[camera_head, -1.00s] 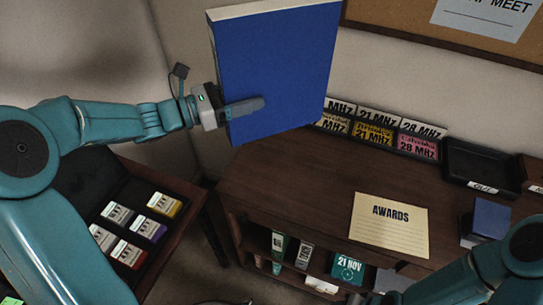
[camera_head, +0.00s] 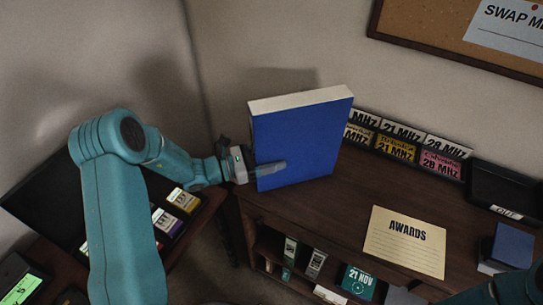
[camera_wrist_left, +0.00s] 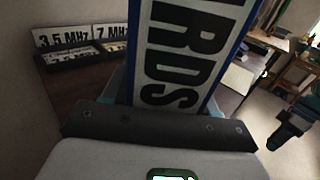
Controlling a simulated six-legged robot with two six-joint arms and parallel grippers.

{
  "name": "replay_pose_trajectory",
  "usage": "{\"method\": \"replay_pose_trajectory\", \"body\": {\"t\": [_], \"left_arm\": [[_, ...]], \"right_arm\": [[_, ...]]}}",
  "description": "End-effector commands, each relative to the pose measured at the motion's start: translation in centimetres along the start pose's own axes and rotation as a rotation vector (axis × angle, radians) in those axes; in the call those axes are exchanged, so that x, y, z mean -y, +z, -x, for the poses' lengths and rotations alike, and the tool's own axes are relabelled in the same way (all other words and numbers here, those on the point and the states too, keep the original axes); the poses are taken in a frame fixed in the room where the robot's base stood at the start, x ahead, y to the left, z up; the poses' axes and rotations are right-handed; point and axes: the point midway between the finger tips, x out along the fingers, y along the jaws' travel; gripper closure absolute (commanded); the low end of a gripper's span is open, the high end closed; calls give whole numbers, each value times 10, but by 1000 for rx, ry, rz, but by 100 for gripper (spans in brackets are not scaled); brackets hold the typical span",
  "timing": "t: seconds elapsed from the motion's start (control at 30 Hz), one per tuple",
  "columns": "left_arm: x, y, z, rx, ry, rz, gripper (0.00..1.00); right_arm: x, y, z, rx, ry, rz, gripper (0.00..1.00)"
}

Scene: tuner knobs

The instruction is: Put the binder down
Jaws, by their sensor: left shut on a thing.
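The blue binder (camera_head: 295,145) stands upright at the left end of the brown desk top (camera_head: 340,215) in the head view. Its lower edge is at or just above the desk; I cannot tell whether it touches. My left gripper (camera_head: 265,167) is shut on the binder near its lower left edge. In the left wrist view the binder's white spine label (camera_wrist_left: 178,55) fills the middle, with large black letters, and the gripper's fingers are mostly hidden. My right gripper is out of view; only part of that arm shows at the lower right.
Frequency card racks (camera_head: 405,145) stand along the wall behind and right of the binder. An AWARDS sheet (camera_head: 404,242) lies on the desk, with a small blue box (camera_head: 512,245) and a black tray (camera_head: 503,190) to the right. The desk between binder and sheet is clear.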

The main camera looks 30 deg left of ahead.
Motion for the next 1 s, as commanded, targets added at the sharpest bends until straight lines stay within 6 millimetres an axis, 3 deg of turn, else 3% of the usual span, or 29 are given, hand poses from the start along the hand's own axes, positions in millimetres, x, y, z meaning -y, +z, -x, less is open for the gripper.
{"method": "replay_pose_trajectory", "body": {"t": [0.33, 0.37, 0.4, 0.43, 0.77, 0.87, 1.0], "left_arm": [[0, -3, 0, 4, 0, -2, 97], [0, -3, 0, 0, 0, -1, 36], [0, -3, 0, 0, 0, -1, 23], [0, -2, 0, 0, 0, -1, 17], [0, 2, 0, 1, 0, -1, 17], [-1, -1, 13, -1, 3, -2, 17], [-2, -2, 44, -1, 6, -3, 17]], "right_arm": [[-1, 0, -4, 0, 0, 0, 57], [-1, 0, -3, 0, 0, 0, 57], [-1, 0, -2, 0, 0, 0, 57], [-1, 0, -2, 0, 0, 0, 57], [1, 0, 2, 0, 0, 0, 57], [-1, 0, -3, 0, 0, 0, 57], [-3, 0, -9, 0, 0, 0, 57]]}}
